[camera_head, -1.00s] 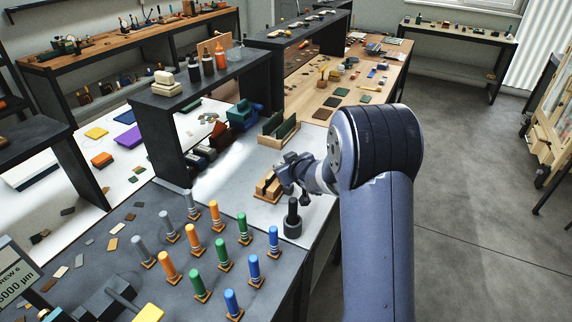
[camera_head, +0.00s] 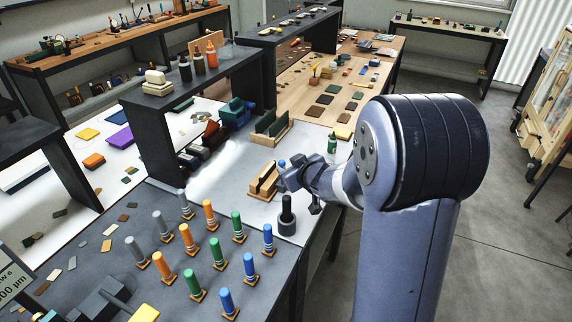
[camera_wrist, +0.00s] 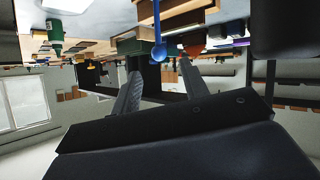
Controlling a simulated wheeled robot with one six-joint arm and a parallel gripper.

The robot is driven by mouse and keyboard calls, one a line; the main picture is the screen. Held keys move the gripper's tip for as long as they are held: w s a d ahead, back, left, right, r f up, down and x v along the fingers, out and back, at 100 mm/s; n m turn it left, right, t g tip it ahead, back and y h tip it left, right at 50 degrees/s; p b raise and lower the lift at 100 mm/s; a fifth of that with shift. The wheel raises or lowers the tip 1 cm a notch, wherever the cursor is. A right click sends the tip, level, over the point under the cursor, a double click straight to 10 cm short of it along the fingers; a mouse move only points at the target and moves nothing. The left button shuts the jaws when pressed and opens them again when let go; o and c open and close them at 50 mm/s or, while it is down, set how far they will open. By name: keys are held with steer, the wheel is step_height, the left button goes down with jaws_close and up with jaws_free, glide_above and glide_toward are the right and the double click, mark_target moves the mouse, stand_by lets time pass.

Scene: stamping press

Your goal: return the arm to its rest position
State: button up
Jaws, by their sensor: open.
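My arm reaches up from the lower right in the head view and bends at a large dark joint. My gripper (camera_head: 292,180) is above the white table section, next to a wooden block holder (camera_head: 264,181) and above and beside a dark cylindrical stamp (camera_head: 287,215). In the wrist view my gripper (camera_wrist: 163,84) shows two dark fingers spread apart, with nothing between them that I can tell is held. A blue tool (camera_wrist: 159,40) shows beyond the fingertips.
Several grey, orange, green and blue stamps stand on the dark bench (camera_head: 100,262) at front. A raised shelf (camera_head: 200,85) carries bottles. A green bottle (camera_head: 332,143) stands at the white table's right. The floor (camera_head: 500,240) at right is clear.

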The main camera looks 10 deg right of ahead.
mark_target(282, 163)
steer(key=shift+s+d+r, duration=0.15)
steer(key=shift+s+r, duration=0.05)
steer(key=shift+s, duration=0.25)
steer(key=shift+w, duration=0.1)
steer(key=x, duration=1)
steer(key=shift+w+f, duration=0.15)
steer(key=shift+w, duration=0.1)
